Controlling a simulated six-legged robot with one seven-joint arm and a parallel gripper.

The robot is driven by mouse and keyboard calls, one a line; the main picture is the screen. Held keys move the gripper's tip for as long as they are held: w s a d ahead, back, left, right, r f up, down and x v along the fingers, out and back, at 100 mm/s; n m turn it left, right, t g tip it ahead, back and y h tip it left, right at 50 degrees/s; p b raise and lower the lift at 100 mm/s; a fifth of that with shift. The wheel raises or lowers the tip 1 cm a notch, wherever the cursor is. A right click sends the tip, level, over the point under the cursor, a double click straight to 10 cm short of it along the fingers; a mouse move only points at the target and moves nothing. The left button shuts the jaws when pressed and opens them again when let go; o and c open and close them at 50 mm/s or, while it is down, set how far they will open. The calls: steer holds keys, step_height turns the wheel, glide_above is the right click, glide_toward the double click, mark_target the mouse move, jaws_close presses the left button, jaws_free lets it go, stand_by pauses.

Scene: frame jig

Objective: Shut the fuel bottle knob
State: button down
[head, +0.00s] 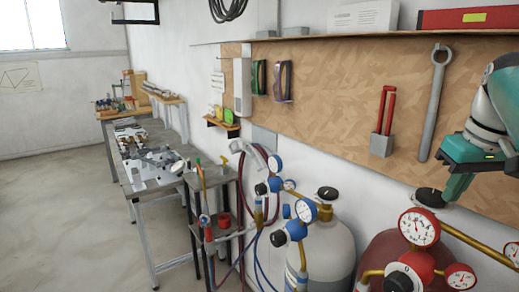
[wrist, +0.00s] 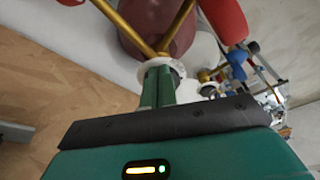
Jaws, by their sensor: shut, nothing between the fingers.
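The fuel bottle appears to be the dark red bottle (head: 388,255) at the lower right of the head view. Its black knob (head: 430,198) sits on top, just above a red-rimmed gauge. My green gripper (head: 453,188) points down beside the knob, on its right in the head view; I cannot tell whether they touch. In the wrist view my gripper (wrist: 158,82) has its fingers together with nothing between them. The dark red bottle (wrist: 150,38) and brass pipes lie beyond the fingertips, with a pale round part at the tips. The knob is not clear there.
A pale bottle (head: 333,250) with blue regulators and its own black knob (head: 327,193) stands to the left. Red-rimmed gauges (head: 419,228) and brass pipes crowd the space below my gripper. A pegboard (head: 340,75) with hanging tools is behind.

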steer(key=v, duration=0.3)
steer(key=shift+w+r, duration=0.3)
steer(key=shift+w, duration=0.05)
